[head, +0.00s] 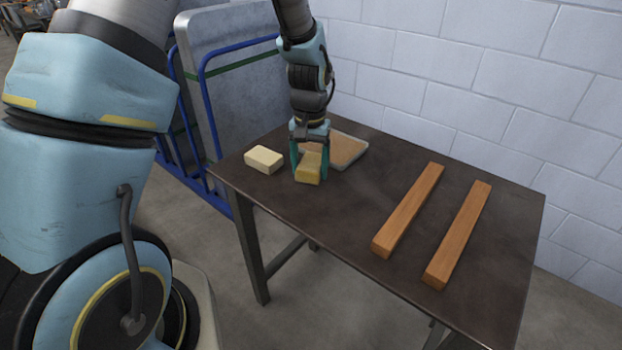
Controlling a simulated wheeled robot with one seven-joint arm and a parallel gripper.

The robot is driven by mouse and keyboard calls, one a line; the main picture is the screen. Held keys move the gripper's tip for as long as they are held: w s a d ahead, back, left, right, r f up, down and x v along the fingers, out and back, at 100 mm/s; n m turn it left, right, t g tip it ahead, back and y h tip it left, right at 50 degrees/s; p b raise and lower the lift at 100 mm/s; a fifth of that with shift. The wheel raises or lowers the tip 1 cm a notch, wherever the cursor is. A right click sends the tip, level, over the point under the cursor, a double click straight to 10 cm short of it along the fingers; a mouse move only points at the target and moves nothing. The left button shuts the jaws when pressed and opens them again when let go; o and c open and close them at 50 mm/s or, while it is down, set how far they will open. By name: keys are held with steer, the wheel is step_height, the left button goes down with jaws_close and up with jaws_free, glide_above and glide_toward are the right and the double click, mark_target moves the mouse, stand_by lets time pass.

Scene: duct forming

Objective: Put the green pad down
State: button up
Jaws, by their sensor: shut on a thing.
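My gripper (310,166) points down over the left part of the dark table, with its teal fingers on either side of a small block-shaped pad (308,174). The gripper is shut on this pad, which looks mustard yellow rather than green. The pad is at or just above the table top; I cannot tell whether it touches. No clearly green pad shows. A pale cream block (264,159) lies on the table just left of the gripper, apart from it.
A shallow tray (358,162) with a tan inside sits right behind the gripper on the table (340,215). Two wooden bars (410,210) (458,235) lie on the right. The table is bare between gripper and bars. A white block wall and a blue-framed cart (208,100) stand behind.

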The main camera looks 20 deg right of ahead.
mark_target(310, 192)
steer(key=shift+f+p, duration=0.5)
steer(key=shift+f, duration=1.95)
steer(key=shift+f, duration=0.1)
steer(key=o, duration=1.2)
steer(key=shift+o, duration=0.2)
step_height(310, 192, up, 12)
steer(key=b, duration=0.3)
steer(key=s+a+r+n, duration=0.1)
steer(key=a+n, duration=0.2)
steer(key=a, duration=1.1)
steer(key=s+a+r+n+t, duration=0.1)
steer(key=s+a+r+n, duration=0.1)
steer(key=a, duration=1.3)
steer(key=shift+a+n+t, duration=0.3)
steer(key=shift+n, duration=0.4)
steer(key=shift+s, duration=0.1)
